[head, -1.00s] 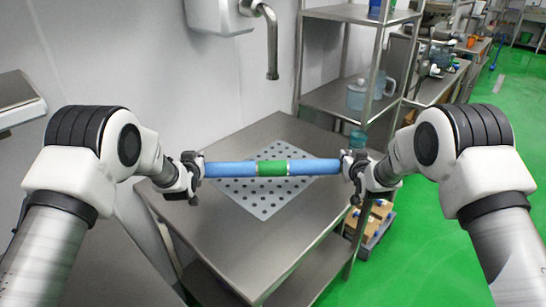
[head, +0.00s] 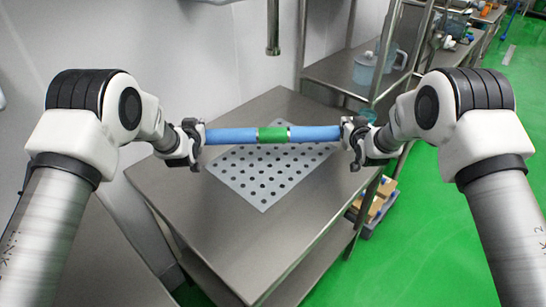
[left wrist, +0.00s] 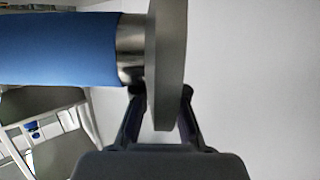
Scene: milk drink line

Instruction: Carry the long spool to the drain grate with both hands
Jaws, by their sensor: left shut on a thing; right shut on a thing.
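The long spool (head: 235,136) is a blue bar with a green middle band, held level across the head view. My left gripper (head: 197,138) is shut on its left end and my right gripper (head: 346,135) is shut on its right end. In the left wrist view the spool (left wrist: 60,48) shows as a blue cylinder with a metal collar and a grey end disc, which sits between the fingers of my left gripper (left wrist: 160,110). The drain grate (head: 262,180) is a pale perforated plate on the steel table, below and partly behind the spool. The spool appears to be above it.
The steel table (head: 240,240) has bare surface in front of the grate. A steel shelf rack (head: 340,72) with a blue-tinted jug (head: 366,70) stands behind at right. Cardboard boxes (head: 378,200) sit low at right. A metal spout (head: 273,35) hangs at the back wall.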

